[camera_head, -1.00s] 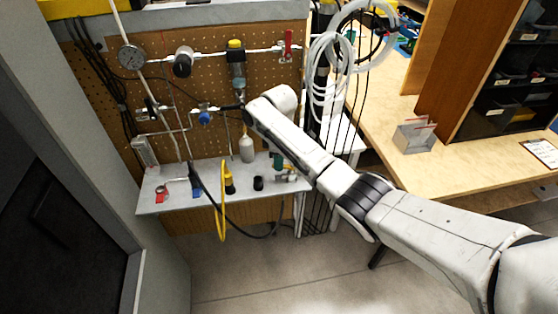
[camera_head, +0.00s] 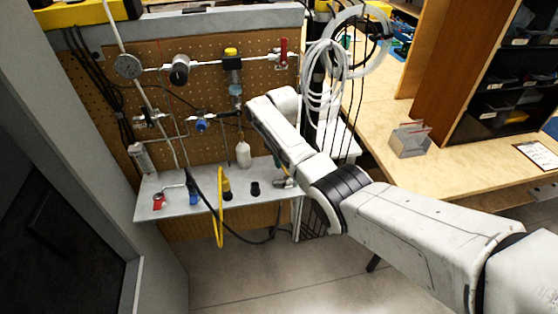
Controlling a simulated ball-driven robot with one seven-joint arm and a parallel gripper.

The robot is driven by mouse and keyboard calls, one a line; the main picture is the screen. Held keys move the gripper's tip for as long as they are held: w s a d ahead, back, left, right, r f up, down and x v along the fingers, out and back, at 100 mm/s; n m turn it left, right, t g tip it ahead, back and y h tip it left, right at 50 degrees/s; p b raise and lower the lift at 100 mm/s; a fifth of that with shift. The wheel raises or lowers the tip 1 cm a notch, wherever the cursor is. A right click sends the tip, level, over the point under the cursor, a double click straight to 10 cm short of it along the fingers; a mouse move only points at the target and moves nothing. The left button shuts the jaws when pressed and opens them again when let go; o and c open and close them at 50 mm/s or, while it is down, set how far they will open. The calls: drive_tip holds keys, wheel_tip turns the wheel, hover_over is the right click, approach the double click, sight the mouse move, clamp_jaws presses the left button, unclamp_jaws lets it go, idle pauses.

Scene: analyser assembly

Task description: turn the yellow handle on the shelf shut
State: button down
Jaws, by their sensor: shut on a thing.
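The grey shelf (camera_head: 160,211) juts out from the pegboard at the left. A silver fitting (camera_head: 284,183) lies at the shelf's right end, partly covered by my forearm, with a small green part (camera_head: 277,162) just above it. I cannot clearly make out a yellow handle there. A yellow and black piece (camera_head: 226,188) stands mid-shelf, with a yellow loop (camera_head: 219,222) hanging over the front edge. My forearm reaches over the right end of the shelf. My gripper is hidden behind it, so I cannot see its fingers or their contact.
A white bottle (camera_head: 243,155), a black cap (camera_head: 255,188) and a red clamp (camera_head: 159,201) are on the shelf. Pipes and a gauge (camera_head: 128,66) line the pegboard (camera_head: 210,95). Coiled white hoses (camera_head: 325,75) hang right of it. A wooden bench (camera_head: 375,130) stands at the right.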

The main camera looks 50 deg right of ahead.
drive_tip(key=shift+s+d+m, duration=0.15)
drive_tip(key=shift+d+m, duration=0.2)
drive_tip(key=shift+m, duration=0.7)
drive_tip(key=shift+s+d+m, duration=0.1)
drive_tip(key=shift+d+m, duration=0.25)
drive_tip(key=shift+m, duration=0.7)
drive_tip(key=c, duration=1.1)
unclamp_jaws()
wheel_tip(320, 180, up, 11)
drive_tip(key=shift+f, duration=0.1)
